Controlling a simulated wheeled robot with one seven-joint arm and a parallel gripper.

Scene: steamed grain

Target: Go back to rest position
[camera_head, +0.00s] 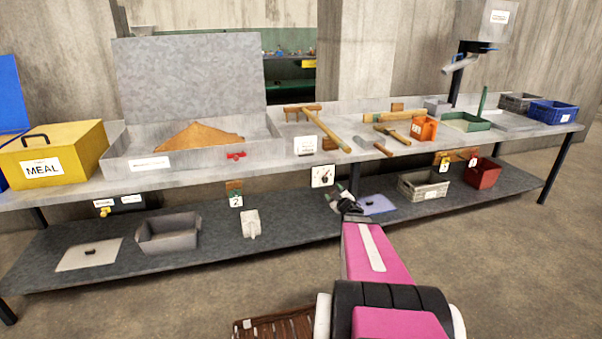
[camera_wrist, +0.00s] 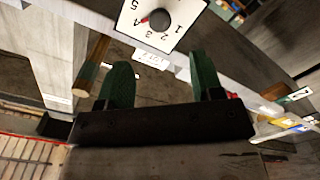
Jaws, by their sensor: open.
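My gripper (camera_wrist: 163,85) shows in the wrist view with its two green fingers apart and nothing between them. A white dial plate (camera_wrist: 160,20) with numbers and a dark knob is just beyond the fingers in that view. In the head view my gripper (camera_head: 346,203) is small and dark at the end of my pink arm. It is in front of the bench, below the dial plate (camera_head: 322,176) on the front edge. Its fingers are hard to make out there.
The long bench (camera_head: 208,175) carries a yellow MEAL box (camera_head: 75,150), an open tray (camera_head: 200,156) of brown grain, wooden tools (camera_head: 325,128) and a blue crate (camera_head: 553,112). The lower shelf (camera_head: 100,262) holds a grey bin (camera_head: 168,233) and a red bin (camera_head: 482,172). The floor in front is mostly clear.

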